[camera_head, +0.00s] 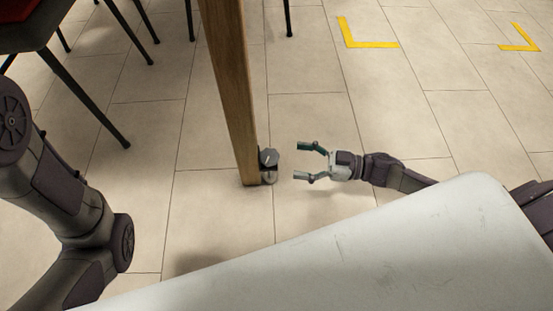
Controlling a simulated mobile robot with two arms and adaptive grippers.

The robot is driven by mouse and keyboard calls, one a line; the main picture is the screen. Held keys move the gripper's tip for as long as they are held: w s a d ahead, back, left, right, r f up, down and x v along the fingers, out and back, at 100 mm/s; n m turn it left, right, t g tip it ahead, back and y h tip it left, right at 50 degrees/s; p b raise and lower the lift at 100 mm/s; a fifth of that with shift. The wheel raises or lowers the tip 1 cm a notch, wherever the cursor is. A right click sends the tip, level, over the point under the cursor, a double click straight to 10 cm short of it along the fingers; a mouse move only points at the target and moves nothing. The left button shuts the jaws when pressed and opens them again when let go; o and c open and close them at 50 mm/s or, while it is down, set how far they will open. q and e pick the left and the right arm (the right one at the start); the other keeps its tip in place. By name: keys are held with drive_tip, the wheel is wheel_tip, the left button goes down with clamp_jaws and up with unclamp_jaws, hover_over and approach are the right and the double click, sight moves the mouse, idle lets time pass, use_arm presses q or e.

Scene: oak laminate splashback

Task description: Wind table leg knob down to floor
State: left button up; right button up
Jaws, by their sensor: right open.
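The wooden table leg (230,90) comes down from the top of the view to the tiled floor. A grey knob (268,158) sits on the right side of the leg near its foot, with a round metal part (267,176) below it close to the floor. My right gripper (301,162) is open and empty, just to the right of the knob. Its two fingers point left at the knob, with a small gap between. My left arm shows at the left, but its gripper is out of view.
A chair (25,30) with dark legs stands at the upper left, with more dark legs behind. Yellow corner marks (370,44) lie on the floor at upper right. A pale panel (350,240) covers the lower front.

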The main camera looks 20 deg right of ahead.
sight(276, 157)
drive_tip(key=b+x, duration=0.2)
drive_tip(key=x, duration=0.4)
drive_tip(key=shift+w+a+r+b, duration=0.1)
drive_tip(key=shift+w+a+b, duration=0.1)
drive_tip(key=shift+a+b, duration=0.2)
